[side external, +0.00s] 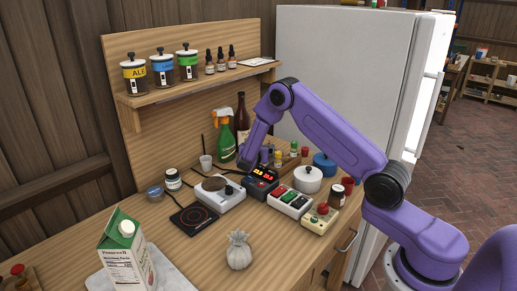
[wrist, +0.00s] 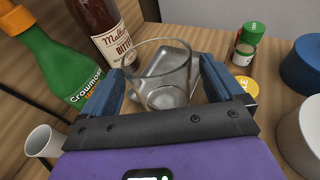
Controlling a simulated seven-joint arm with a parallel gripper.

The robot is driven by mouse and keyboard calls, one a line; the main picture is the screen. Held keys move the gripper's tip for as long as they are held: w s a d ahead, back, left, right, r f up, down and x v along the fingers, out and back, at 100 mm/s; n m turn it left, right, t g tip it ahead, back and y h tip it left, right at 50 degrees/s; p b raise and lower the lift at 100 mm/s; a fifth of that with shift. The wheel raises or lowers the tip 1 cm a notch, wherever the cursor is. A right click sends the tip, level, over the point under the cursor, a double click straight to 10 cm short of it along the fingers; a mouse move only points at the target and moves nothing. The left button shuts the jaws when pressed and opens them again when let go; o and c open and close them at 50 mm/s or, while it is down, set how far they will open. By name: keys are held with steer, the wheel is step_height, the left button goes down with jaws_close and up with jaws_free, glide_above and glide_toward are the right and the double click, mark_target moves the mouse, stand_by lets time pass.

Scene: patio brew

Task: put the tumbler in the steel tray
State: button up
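A clear glass tumbler (wrist: 183,78) stands upright between the two blue fingers of my gripper (wrist: 160,84) in the wrist view. The fingers are wide apart; a small gap shows on the right, and the left finger looks very close to the glass. A grey metal surface (wrist: 165,58), probably the steel tray, shows through and behind the glass; I cannot tell whether the tumbler stands on it. In the side external view, my gripper (side external: 253,158) is low over the back of the counter, and I cannot make out the tumbler or tray there.
A green spray bottle (wrist: 78,72) and a brown bottle (wrist: 100,25) stand close on the left, with a white cup (wrist: 42,142). A green-capped shaker (wrist: 246,42), a blue pot (wrist: 302,66) and a white pot (side external: 307,180) are on the right. Control boxes (side external: 290,201) stand in front.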

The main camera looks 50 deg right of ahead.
steer(key=shift+s+d+f, duration=0.1)
steer(key=shift+s+f, duration=0.1)
steer(key=shift+f, duration=0.35)
steer(key=shift+r, duration=0.3)
steer(key=v, duration=1.2)
steer(key=shift+w+r, duration=0.2)
steer(key=shift+r, duration=0.2)
steer(key=shift+s+r, duration=0.15)
steer(key=shift+s, duration=0.05)
steer(key=s+a+r+m+g+y, duration=0.2)
steer(key=s+a+m+y, duration=0.1)
steer(key=s, duration=1)
steer(key=s+a+r+m+g+y, duration=0.2)
steer(key=s+a+m+g+y, duration=0.1)
steer(key=s, duration=0.9)
steer(key=s+a+r+m+g+y, duration=0.2)
steer(key=s+a+m+y, duration=0.3)
steer(key=s, duration=0.8)
steer(key=a+r+y, duration=0.1)
steer(key=a+y, duration=0.1)
steer(key=a, duration=0.1)
steer(key=shift+s, duration=0.35)
